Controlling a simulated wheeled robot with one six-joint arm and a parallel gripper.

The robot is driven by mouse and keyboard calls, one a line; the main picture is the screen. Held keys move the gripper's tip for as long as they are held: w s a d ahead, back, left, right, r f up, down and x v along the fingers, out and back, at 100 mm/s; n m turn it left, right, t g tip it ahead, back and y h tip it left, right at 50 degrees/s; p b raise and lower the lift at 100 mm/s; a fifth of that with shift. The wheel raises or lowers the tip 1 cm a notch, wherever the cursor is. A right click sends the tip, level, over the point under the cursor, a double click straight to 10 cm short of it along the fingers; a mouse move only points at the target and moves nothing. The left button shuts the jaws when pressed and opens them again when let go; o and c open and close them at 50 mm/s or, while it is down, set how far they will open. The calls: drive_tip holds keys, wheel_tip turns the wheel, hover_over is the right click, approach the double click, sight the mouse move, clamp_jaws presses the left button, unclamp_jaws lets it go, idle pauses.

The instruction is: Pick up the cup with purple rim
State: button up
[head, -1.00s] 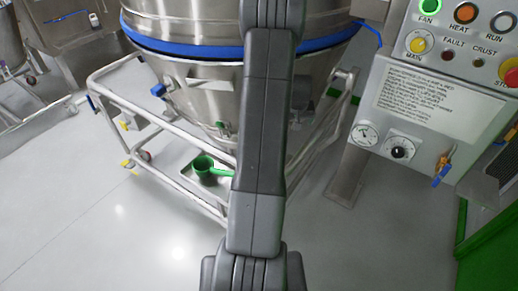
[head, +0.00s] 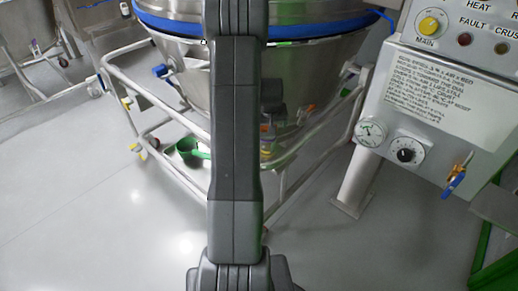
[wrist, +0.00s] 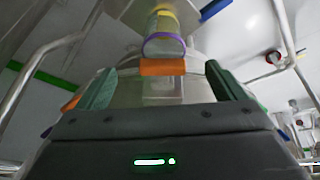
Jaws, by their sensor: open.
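In the wrist view, a cup with a purple rim (wrist: 163,45) shows at the top centre, pale and see-through, lying beyond my fingers. A yellow band (wrist: 166,14) shows just above it. An orange band (wrist: 162,67) lies just below the purple rim, with a clear shape under it; I cannot tell if these are separate cups. My gripper (wrist: 160,70) is open, with one green-padded finger on each side of the orange band. Nothing is seen gripped. In the head view my arm hides the gripper, and I cannot make out the purple rim.
A steel cone vessel with a blue band (head: 165,25) stands in a tubular frame (head: 130,88). A green scoop (head: 187,149) sits low inside the frame. A control panel (head: 445,110) stands at the right on a post. Floor at the left front is clear.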

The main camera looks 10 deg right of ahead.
drive_tip(key=b, duration=0.2)
approach(268, 139)
drive_tip(key=f, duration=0.5)
drive_tip(key=shift+s+f, duration=0.25)
drive_tip(key=shift+f, duration=0.15)
drive_tip(key=shift+r, duration=0.1)
drive_tip(key=c, duration=1.2)
drive_tip(key=shift+o, duration=0.2)
drive_tip(key=shift+r, duration=0.15)
